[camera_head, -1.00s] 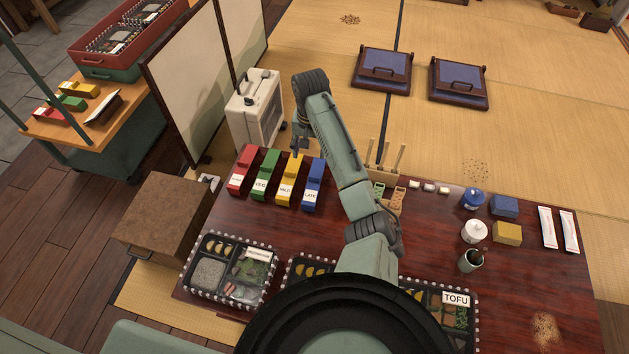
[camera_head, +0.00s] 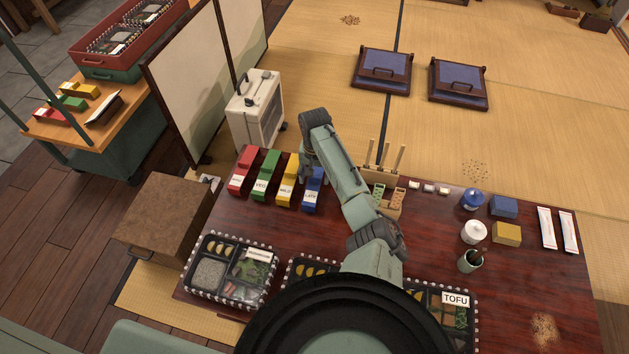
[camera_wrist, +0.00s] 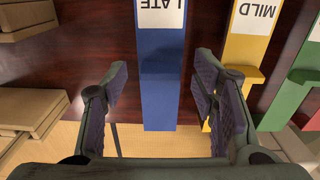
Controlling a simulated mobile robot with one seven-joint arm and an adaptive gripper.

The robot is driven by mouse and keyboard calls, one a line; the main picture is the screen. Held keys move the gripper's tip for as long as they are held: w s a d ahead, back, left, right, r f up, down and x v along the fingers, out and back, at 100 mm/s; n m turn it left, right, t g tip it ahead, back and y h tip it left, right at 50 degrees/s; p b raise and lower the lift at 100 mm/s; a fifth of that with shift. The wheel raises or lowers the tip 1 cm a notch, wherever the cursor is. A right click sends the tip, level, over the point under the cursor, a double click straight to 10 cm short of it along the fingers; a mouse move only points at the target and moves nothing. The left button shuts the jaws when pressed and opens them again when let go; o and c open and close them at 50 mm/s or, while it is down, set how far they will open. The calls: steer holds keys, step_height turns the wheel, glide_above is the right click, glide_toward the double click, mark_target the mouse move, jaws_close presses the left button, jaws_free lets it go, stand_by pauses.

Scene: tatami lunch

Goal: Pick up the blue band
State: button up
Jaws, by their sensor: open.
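The blue band (camera_head: 309,199) lies on the dark red table (camera_head: 400,290), at the right end of a row of coloured bands, and has a white label reading LATE. In the wrist view the blue band (camera_wrist: 162,85) stretches between the two open fingers of my gripper (camera_wrist: 161,95), apart from both. The right finger is close to the yellow band (camera_wrist: 245,50), labelled MILD.
The green band (camera_head: 265,175) and red band (camera_head: 242,178) stand left of the yellow one. A wooden holder with sticks (camera_head: 386,200) is to the right. Lunch boxes (camera_head: 225,294) line the table's near edge.

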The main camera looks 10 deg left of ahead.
steer(key=c, duration=0.8)
steer(key=shift+c, duration=0.2)
